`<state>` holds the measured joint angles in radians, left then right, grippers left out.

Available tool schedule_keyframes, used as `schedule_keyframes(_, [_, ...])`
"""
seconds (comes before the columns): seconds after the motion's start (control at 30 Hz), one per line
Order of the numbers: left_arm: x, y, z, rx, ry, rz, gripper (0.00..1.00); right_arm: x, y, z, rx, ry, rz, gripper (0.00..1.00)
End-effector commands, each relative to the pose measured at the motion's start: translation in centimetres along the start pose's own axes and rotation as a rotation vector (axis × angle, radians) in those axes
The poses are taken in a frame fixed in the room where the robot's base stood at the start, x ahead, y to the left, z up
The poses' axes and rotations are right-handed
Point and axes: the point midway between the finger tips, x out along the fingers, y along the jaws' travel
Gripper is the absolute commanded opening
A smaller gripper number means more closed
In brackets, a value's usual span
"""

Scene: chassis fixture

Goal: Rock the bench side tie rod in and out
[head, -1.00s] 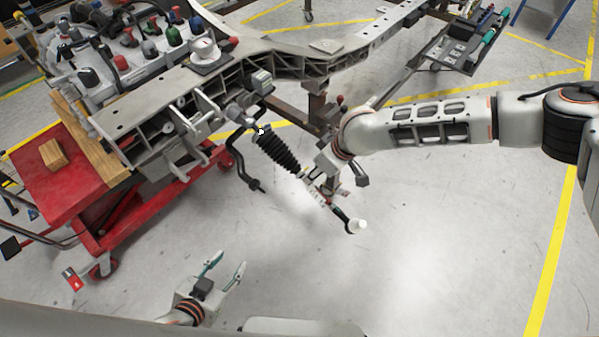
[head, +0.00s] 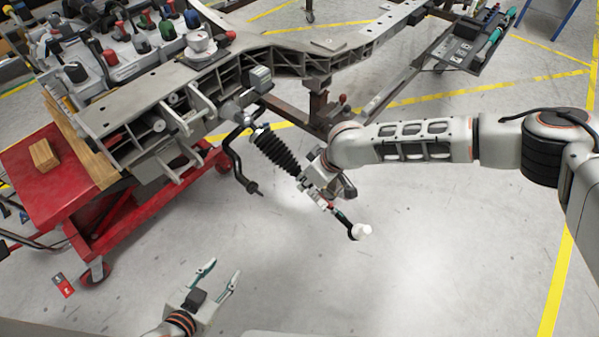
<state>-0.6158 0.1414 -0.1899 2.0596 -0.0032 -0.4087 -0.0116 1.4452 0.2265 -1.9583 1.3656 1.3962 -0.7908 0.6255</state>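The bench side tie rod has a black ribbed bellows (head: 276,152) at the steering rack and slopes down right to a pale-capped outer end (head: 360,231). My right gripper (head: 325,200) is at the rod just beyond the bellows. It appears closed around the rod, though its own wrist partly hides the fingers. My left gripper (head: 222,276) is open and empty over the floor at the bottom, well apart from the rod.
The grey chassis frame (head: 290,57) crosses the top. A red cart (head: 50,185) with wood blocks stands at left. A bent black bar (head: 235,165) hangs beside the bellows. A tool tray (head: 460,52) is at upper right. The floor at lower right is clear.

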Motion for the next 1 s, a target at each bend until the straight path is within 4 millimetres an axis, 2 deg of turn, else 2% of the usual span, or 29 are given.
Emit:
schedule_keyframes(0.6, [0.02,0.18,0.42,-0.001,-0.007,0.003,0.4,0.03,-0.02,0.1,0.0,-0.001,0.0,0.0])
schedule_keyframes(1.0, [-0.13,-0.03,-0.29,0.0,0.002,0.0,0.4,-0.12,-0.01,0.4,0.0,-0.002,0.0,0.0])
